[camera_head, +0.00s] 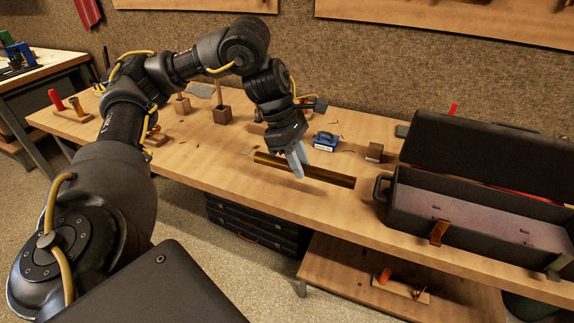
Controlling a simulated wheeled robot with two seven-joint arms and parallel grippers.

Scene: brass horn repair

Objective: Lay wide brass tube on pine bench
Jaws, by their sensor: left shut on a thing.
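The wide brass tube (330,176) is a long dark-gold cylinder at the middle of the pine bench (220,170), its length running left to right. My left gripper (300,172) reaches down from above and is shut on the tube near its middle, and the fingers hide that part. The tube is at or just above the bench top; I cannot tell whether it touches. My right gripper is not in view.
An open black case (470,205) with a pale lining stands on the bench at right. A small blue box (326,141) and a wooden block (374,152) sit behind the tube. Wooden blocks with upright tools stand at back left. The bench's front edge lies close before the tube.

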